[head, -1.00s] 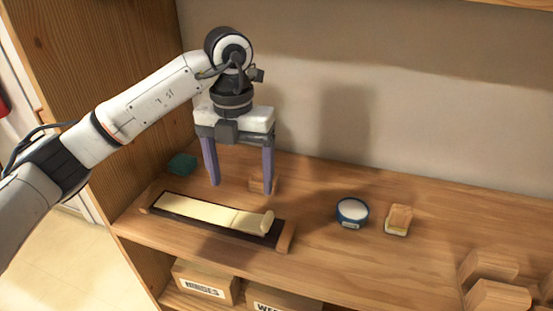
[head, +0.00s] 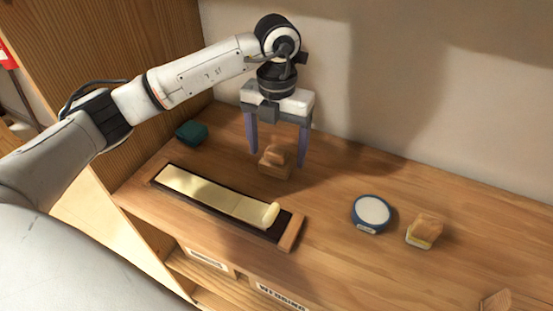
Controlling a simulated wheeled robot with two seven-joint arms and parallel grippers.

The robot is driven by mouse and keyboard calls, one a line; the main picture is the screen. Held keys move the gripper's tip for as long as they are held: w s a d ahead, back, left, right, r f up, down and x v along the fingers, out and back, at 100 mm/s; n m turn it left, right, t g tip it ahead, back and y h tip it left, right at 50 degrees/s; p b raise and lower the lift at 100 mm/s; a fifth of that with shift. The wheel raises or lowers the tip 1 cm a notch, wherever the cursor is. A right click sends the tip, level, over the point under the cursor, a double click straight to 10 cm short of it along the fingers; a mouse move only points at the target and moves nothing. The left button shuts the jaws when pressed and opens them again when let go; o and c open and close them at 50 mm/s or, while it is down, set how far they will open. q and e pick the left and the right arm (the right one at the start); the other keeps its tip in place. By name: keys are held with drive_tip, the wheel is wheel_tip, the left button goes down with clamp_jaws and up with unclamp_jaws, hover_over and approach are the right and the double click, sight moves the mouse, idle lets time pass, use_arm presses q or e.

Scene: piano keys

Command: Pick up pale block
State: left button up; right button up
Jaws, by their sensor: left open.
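Pale cream block pieces (head: 205,192) lie in a row in a long dark tray (head: 279,228) on the wooden shelf. A rounded cream piece (head: 270,214) stands up at the row's right end. My left gripper (head: 277,158) is open, pointing down, behind the tray. Its two bluish fingers are on either side of a small light-brown wooden block (head: 274,165) in the picture. I cannot tell whether they touch it. It looks like one piece on top of a wider one. I cannot tell which piece is the pale block. My right gripper is out of view.
A teal block (head: 191,132) sits at the back left near the side wall. A blue-rimmed round tub (head: 371,213) and a wooden-topped small block (head: 424,231) stand to the right. Another wooden piece (head: 495,300) is at the lower right. The shelf between is clear.

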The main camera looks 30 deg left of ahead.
sight(276, 150)
use_arm(q)
wheel_tip(276, 150, down, 3)
drive_tip(key=shift+a+f, duration=0.1)
drive_tip(key=shift+f, duration=0.1)
drive_tip(key=shift+c, duration=0.3)
drive_tip(key=c, duration=1.3)
wheel_tip(276, 150, up, 10)
drive_tip(key=shift+r+b, duration=0.1)
drive_tip(key=shift+b, duration=0.25)
drive_tip(key=o, duration=0.7)
drive_tip(key=c, duration=0.4)
